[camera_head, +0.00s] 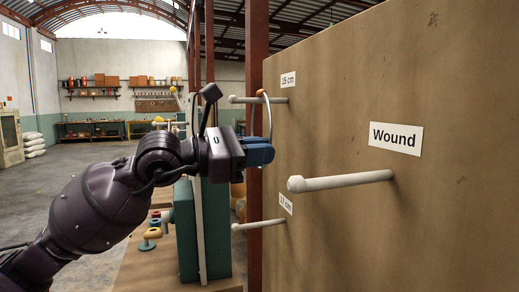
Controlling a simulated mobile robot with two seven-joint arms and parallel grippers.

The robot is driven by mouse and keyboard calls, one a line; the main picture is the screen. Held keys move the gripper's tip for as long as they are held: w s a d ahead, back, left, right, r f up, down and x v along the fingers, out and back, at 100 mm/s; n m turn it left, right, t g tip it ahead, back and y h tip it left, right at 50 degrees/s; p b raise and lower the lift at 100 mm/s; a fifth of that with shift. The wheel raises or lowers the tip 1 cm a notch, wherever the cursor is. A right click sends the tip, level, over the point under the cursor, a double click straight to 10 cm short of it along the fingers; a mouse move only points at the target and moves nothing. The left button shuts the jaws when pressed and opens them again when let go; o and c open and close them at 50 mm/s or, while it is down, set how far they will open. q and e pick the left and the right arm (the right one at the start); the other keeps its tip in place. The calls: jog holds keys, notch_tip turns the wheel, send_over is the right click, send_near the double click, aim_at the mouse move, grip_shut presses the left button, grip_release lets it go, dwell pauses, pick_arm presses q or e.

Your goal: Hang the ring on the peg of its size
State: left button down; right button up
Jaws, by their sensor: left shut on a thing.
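My left gripper (262,153) is shut on a thin, pale ring (269,117) with an orange patch at its top. The ring stands upright above the jaws, seen nearly edge-on. Its top crosses the upper peg (243,99) in the picture, just above it; I cannot tell for sure whether it is around the peg. That peg is under a "15 cm" label (288,79). A lower peg (256,225) is by a partly legible label (285,203). A nearer, thicker peg (340,181) is below a "Wound" sign (396,138). The right gripper is not in view.
The pegs stick out leftward from a tall brown board (450,220) filling the right side. A green case or panel (186,230) stands behind my arm, with small coloured items (152,234) beside it.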

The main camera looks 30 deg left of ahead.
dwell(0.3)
pick_arm(q)
jog(key=c, duration=1.1)
grip_release()
jog(key=shift+c, duration=0.2)
jog(key=v, duration=1.1)
jog(key=shift+p, duration=0.3)
